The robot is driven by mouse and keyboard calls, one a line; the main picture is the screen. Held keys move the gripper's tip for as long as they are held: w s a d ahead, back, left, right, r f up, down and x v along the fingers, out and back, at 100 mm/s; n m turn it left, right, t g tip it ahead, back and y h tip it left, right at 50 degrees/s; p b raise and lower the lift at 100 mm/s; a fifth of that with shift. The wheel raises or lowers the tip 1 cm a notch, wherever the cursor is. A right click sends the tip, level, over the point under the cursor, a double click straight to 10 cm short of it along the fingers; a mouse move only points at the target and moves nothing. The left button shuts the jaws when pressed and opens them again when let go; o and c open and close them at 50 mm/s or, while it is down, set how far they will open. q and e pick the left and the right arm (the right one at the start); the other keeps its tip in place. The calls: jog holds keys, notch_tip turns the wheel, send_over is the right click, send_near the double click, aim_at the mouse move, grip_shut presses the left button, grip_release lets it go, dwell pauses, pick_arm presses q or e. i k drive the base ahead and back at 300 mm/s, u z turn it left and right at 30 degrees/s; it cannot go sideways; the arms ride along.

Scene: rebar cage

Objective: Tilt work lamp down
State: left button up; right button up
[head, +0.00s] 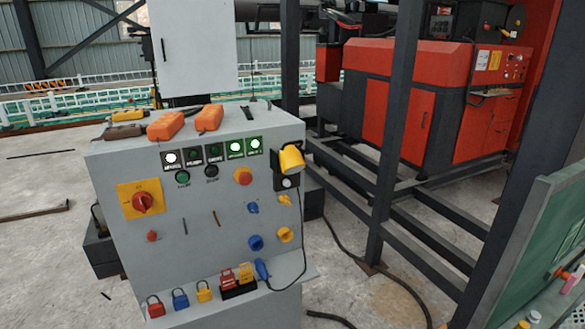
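What looks like the work lamp is a small yellow head (291,160) on a dark mount at the upper right corner of the grey control cabinet (215,270). The yellow head looks tilted, and I cannot tell exactly which way its face points. A dark unit with a pale round face (287,182) sits just below it. A dark cable runs down the cabinet's right side near it. Neither of my grippers is in view.
The cabinet front carries a red rotary switch (142,202), lit buttons, and blue and yellow knobs. Padlocks and a blue handheld piece (262,270) are along its lower ledge. Two orange pendants (166,126) lie on top. Dark steel posts (396,125) stand to the right, before a red machine (400,95).

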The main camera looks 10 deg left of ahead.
aim_at(291, 161)
jog(key=z, duration=0.2)
jog(key=k, duration=0.15)
jog(key=u, duration=1.15)
jog(key=i, duration=1)
jog(key=z, duration=1.4)
